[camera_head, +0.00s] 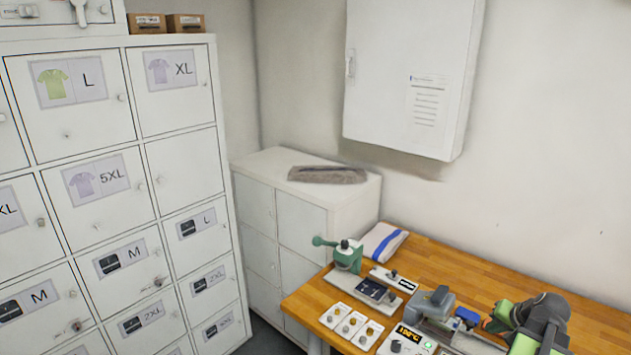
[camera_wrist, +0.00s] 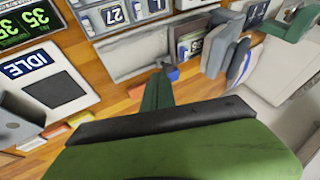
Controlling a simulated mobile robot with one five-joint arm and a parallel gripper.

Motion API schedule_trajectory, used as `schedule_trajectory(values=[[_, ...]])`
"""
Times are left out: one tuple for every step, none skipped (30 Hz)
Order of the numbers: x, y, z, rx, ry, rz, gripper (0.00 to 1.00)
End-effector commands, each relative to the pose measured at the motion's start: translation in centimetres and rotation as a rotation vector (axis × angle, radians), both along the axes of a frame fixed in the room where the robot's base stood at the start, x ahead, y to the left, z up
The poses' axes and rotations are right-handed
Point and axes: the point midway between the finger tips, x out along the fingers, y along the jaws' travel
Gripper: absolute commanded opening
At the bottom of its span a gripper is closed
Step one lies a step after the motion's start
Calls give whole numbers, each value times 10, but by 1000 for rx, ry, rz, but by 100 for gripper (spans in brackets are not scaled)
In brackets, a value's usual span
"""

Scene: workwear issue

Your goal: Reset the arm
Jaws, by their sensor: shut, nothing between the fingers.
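My gripper (camera_wrist: 160,82) shows in the wrist view as a broad green and black body with a narrow dark green finger above the wooden workbench (camera_wrist: 75,30). It looks shut, with nothing held. In the head view my black and green arm end (camera_head: 540,318) is at the lower right, over the right part of the bench (camera_head: 590,318). Part of the bench behind it is hidden.
A green hand press (camera_head: 347,256), cards with small parts (camera_head: 352,324), a grey device (camera_head: 432,302) and a folded white-blue cloth (camera_head: 384,242) crowd the bench. White lockers (camera_head: 185,165) stand left. A wall cabinet (camera_head: 385,75) hangs above.

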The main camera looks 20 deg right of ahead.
Motion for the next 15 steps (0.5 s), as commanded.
schedule_trajectory(values=[[26,30,-9,8,28,68,0],[41,49,-13,10,47,109,0],[59,76,-19,15,77,167,0],[73,97,-23,15,99,210,0],[84,118,-27,17,122,252,0],[99,147,-33,15,154,311,0],[110,171,-37,14,180,359,0],[119,196,-42,10,206,405,0],[130,228,-47,5,242,466,0],[136,252,-51,-3,269,511,0],[141,276,-55,-10,296,555,0],[147,308,-59,-23,331,614,0],[150,332,-63,-35,357,657,0],[151,355,-66,-47,383,698,0],[152,384,-69,-65,415,750,0]])
